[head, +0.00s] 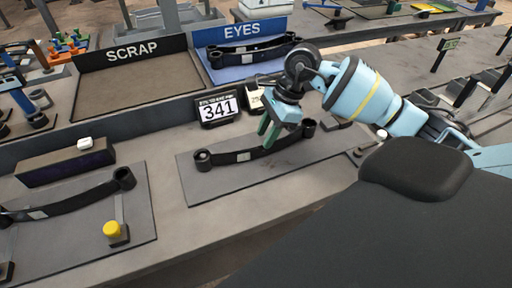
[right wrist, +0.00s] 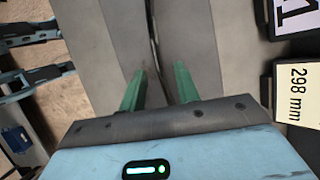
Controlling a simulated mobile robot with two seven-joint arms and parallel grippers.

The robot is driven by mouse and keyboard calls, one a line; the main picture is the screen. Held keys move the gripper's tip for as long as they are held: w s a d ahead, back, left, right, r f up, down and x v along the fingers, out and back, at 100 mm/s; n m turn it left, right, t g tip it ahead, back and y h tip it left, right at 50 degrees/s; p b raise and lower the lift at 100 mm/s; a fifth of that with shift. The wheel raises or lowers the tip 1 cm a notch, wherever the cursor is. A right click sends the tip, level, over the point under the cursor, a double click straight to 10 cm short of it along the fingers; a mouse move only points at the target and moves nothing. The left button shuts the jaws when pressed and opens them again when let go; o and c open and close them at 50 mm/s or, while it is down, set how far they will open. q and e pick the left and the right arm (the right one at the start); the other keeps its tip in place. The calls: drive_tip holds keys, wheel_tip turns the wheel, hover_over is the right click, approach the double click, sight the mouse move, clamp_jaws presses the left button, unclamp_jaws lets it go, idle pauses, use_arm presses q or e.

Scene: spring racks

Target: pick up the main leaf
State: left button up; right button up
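The main leaf (head: 235,157), a dark, slightly curved bar with a rolled eye at each end and a pale label, lies on a grey mat (head: 215,185) in front of the 341 sign. Contact with the fingers does not show. My left gripper is in neither view.
Another dark leaf (head: 75,199) lies on the left mat near a yellow-topped post (head: 113,231). Behind stand an empty SCRAP tray (head: 135,88), a blue EYES tray (head: 225,74) holding a dark leaf, and the 341 sign (head: 218,109). A 298 mm display (right wrist: 297,93) stands close to my right gripper.

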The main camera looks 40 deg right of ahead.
sight(259, 146)
drive_tip(key=x, duration=0.4)
drive_tip(key=shift+a+p, duration=0.4)
drive_tip(key=shift+a, duration=0.05)
drive_tip(key=shift+a+f, duration=0.1)
drive_tip(key=shift+f, duration=0.3)
clamp_jaws()
drive_tip(key=shift+w+r, duration=0.1)
drive_tip(key=shift+r, duration=0.05)
